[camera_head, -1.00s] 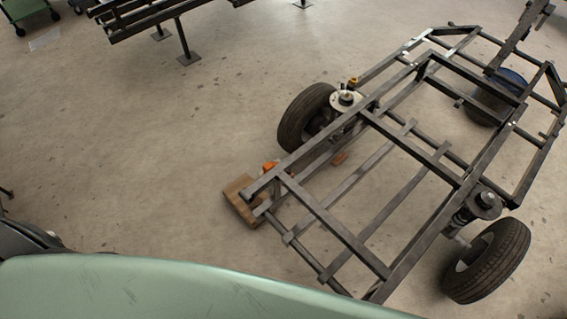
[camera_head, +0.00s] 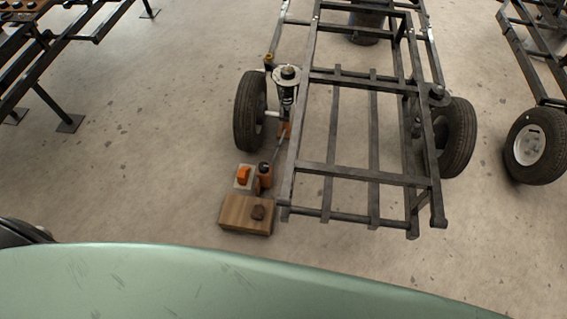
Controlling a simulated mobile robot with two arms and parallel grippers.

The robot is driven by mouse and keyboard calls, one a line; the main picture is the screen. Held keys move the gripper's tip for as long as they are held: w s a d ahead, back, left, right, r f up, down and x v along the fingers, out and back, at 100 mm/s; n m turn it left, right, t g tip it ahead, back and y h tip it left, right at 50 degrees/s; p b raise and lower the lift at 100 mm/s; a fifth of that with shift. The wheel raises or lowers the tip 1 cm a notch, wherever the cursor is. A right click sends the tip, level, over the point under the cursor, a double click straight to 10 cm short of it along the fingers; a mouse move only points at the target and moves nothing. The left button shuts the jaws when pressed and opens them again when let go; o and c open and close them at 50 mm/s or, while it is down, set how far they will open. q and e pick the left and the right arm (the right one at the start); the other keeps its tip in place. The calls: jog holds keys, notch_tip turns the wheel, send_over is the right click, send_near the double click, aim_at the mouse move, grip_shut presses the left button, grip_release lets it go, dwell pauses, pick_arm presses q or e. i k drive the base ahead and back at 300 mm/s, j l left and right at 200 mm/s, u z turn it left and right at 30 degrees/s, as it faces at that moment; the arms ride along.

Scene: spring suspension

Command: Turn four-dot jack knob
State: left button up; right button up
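An orange jack (camera_head: 265,178) with a dark top stands on the floor at the left front of the metal chassis frame (camera_head: 360,171). Beside it is an orange part (camera_head: 243,175) on a small grey block. A wooden block (camera_head: 240,214) lies just in front, with a small dark brown knob-like piece (camera_head: 258,212) on its top. Dots on any knob are too small to make out. Neither of my grippers shows in the view.
The chassis has a left wheel (camera_head: 250,111) with a spring suspension strut (camera_head: 287,92) beside it and a right wheel (camera_head: 456,137). A dark metal rack (camera_head: 62,60) stands at the upper left. Another frame with a wheel (camera_head: 537,146) is at the right. Floor left of the jack is clear.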

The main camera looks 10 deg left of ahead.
aim_at(263, 168)
jog(key=j+z, duration=0.75)
jog(key=z, duration=0.2)
jog(key=i+j+u, duration=0.1)
jog(key=j+u, duration=0.3)
